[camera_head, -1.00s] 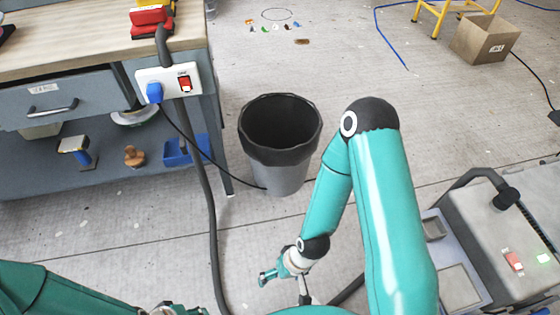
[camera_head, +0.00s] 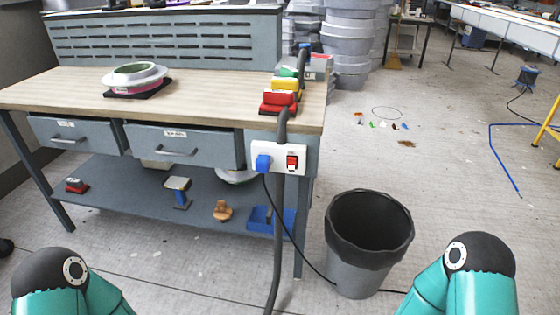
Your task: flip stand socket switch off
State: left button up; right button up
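The stand socket (camera_head: 278,158) is a white plate on the right end of the workbench. A blue plug (camera_head: 263,163) sits in its left side with a black cable hanging down. Its red switch (camera_head: 292,162) is on the right side of the plate; the picture is too small to tell its position. Neither gripper shows in the head view. Only the teal upper parts of my two arms show, at the bottom left and bottom right corners, both well apart from the socket.
A grey bin with a black liner (camera_head: 367,235) stands on the floor right of the socket. A thick grey hose (camera_head: 278,230) hangs down in front of the plate. The workbench (camera_head: 215,95) carries a round mould (camera_head: 135,78) and coloured tools (camera_head: 281,95).

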aim_at(292, 161)
jog(key=u, duration=0.05)
jog(key=k, duration=0.6)
jog(key=u, duration=0.5)
jog(key=i, duration=1.1)
jog(key=u, duration=0.05)
